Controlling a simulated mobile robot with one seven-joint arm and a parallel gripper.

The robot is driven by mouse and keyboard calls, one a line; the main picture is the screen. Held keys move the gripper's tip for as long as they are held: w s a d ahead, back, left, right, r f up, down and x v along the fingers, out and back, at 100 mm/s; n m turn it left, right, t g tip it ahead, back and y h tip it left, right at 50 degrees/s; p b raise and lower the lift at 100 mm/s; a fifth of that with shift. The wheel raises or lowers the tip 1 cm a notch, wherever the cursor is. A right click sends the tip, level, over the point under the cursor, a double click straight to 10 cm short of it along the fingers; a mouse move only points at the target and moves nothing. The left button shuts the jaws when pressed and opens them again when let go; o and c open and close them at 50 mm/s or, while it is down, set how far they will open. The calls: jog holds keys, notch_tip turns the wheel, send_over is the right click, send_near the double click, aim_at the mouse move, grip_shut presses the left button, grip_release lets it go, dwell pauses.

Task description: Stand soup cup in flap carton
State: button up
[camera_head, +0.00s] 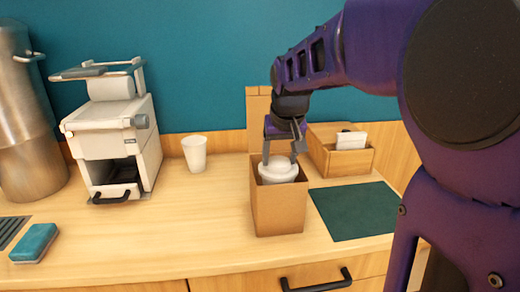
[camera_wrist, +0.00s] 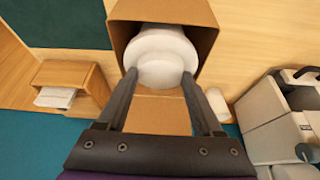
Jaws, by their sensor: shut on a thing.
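The soup cup (camera_head: 277,171) is white with a lid and stands upright inside the open flap carton (camera_head: 278,209), its top near the carton's rim. In the wrist view the soup cup (camera_wrist: 161,56) lies within the walls of the carton (camera_wrist: 200,14). The carton is brown, with its flap (camera_head: 257,106) raised at the back. My gripper (camera_head: 281,154) reaches down over the carton and is shut on the soup cup; its fingers (camera_wrist: 162,84) lie on either side of the lid. The cup's lower part and base are hidden by the carton's front wall.
A wooden box (camera_head: 340,160) with white packets stands right of the carton, behind a dark green mat (camera_head: 353,212). A white cup (camera_head: 194,153), a coffee machine (camera_head: 112,135), a steel urn (camera_head: 27,115) and a teal sponge (camera_head: 34,243) stand left. The front-centre counter is clear.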

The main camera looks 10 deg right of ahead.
jog(key=o, duration=1)
notch_tip(320, 180, up, 12)
jog(key=p, duration=0.9)
jog(key=shift+p, duration=0.4)
